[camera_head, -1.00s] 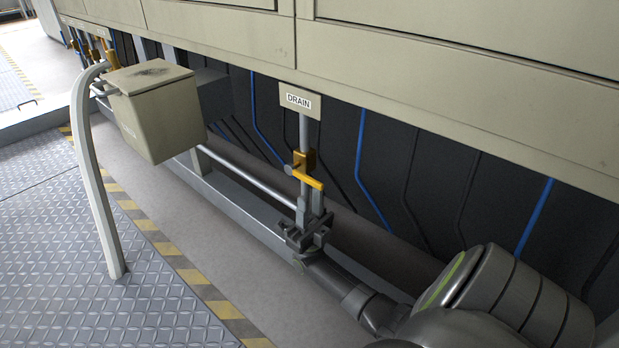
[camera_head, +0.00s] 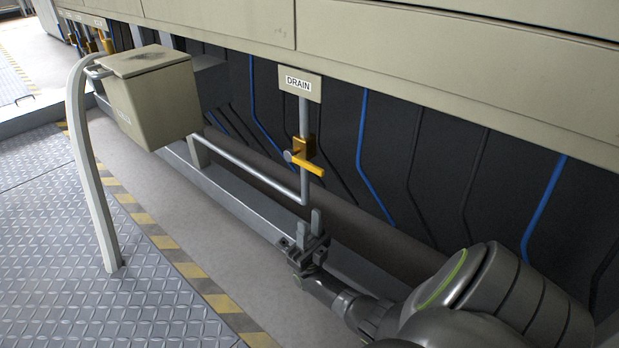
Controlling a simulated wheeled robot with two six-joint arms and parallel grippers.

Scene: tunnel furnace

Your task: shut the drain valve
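The drain valve (camera_head: 305,147) has a brass-coloured body on a vertical grey pipe below the DRAIN label (camera_head: 299,84). Its yellow handle (camera_head: 310,167) lies crosswise to the pipe, sloping down to the right in the picture. My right gripper (camera_head: 309,226) is below the valve and the pipe's elbow, with its two fingers pointing up. A gap shows between the fingers and nothing is held in it. It appears apart from the handle. My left gripper is not in view.
The pipe (camera_head: 250,172) runs left from the elbow to a beige box (camera_head: 155,95). A pale curved post (camera_head: 88,170) stands at left. The beige furnace panel (camera_head: 400,55) overhangs the valve. Blue and dark lines run down the dark wall behind. The floor left of my arm is clear.

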